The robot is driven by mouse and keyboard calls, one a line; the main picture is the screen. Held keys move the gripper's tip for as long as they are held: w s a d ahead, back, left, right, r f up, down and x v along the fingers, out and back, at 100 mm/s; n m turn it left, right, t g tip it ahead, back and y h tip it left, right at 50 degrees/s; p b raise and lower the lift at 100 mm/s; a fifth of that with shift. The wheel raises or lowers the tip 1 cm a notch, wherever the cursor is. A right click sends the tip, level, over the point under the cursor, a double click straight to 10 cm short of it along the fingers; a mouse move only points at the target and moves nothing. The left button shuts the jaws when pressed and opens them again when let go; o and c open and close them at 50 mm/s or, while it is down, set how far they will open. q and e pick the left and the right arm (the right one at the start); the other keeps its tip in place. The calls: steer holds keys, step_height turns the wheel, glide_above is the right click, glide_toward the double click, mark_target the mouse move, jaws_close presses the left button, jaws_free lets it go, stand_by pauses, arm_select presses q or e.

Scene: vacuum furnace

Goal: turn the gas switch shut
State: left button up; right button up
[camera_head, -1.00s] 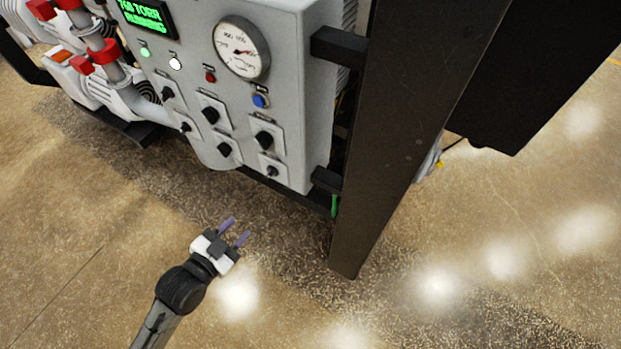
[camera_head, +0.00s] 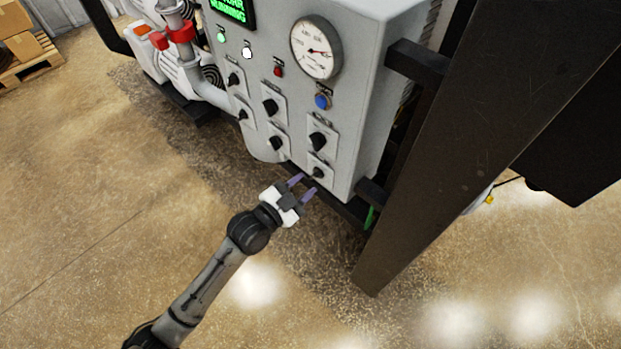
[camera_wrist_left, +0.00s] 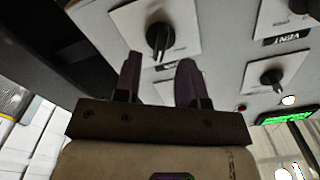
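The grey control panel (camera_head: 350,98) carries several black rotary switches on pale plates. I cannot read which one is labelled gas. My left gripper (camera_head: 304,186) is open and empty, just below the lower right switch (camera_head: 317,172). In the left wrist view its two purple fingers (camera_wrist_left: 158,82) stand apart, pointing at a black switch (camera_wrist_left: 159,38) on a white plate. The switch shows beyond the gap between the fingertips, and no contact is visible. The label beneath it is partly hidden by the fingers. My right gripper is not in view.
A round gauge (camera_head: 316,48), a blue button (camera_head: 322,101) and a red button (camera_head: 278,71) sit above the switches. A dark upright post (camera_head: 425,165) stands right of the panel. Another switch (camera_wrist_left: 272,77) and a VENT label (camera_wrist_left: 288,40) show in the wrist view. Open floor lies left.

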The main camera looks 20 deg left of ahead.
mark_target(316, 175)
arm_select(q)
steer(key=shift+x, duration=1.4)
jaws_close()
